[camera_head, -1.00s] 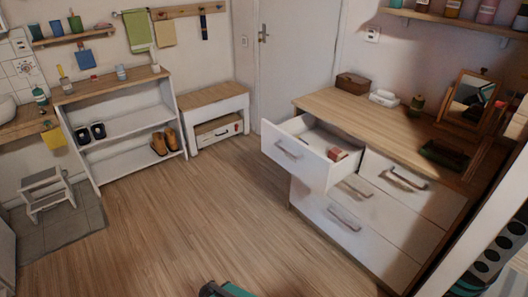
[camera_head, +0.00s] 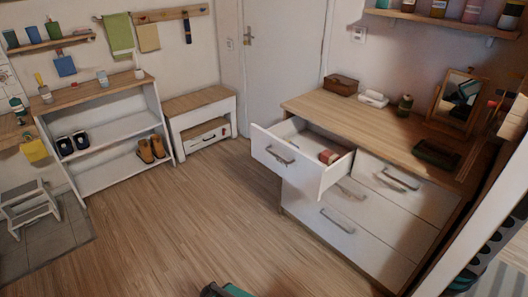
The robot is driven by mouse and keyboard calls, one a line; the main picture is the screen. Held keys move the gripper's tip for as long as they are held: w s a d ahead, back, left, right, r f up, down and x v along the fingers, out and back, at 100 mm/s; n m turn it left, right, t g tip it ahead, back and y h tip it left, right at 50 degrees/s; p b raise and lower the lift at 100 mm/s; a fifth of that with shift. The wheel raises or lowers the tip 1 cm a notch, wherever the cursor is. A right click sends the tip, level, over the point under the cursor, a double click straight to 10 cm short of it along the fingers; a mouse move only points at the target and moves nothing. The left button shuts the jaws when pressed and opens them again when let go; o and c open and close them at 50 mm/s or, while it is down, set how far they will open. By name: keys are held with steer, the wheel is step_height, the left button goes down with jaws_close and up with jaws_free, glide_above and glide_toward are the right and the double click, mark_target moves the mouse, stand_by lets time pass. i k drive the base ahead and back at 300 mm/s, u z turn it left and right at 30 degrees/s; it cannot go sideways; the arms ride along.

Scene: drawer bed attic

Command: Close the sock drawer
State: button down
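A white dresser (camera_head: 352,237) with a wooden top stands at the right. Its upper left drawer (camera_head: 283,165) is pulled out, with a metal handle on its front. A small red and tan item (camera_head: 328,157) lies inside it. The upper right drawer (camera_head: 405,190) and the wider drawers below look shut. No label shows which one is the sock drawer. A dark and teal part, probably of my arm, shows at the bottom edge. My gripper's fingers cannot be made out.
Wooden floor (camera_head: 180,225) is clear in front of the dresser. A shoe shelf (camera_head: 108,151), a small bench (camera_head: 199,107) and a step stool (camera_head: 30,205) stand at the left. A white door (camera_head: 284,60) is at the back. A white upright edge is close at the right.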

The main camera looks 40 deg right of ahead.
mark_target(301, 167)
steer(key=i, duration=0.85)
steer(key=u, duration=0.05)
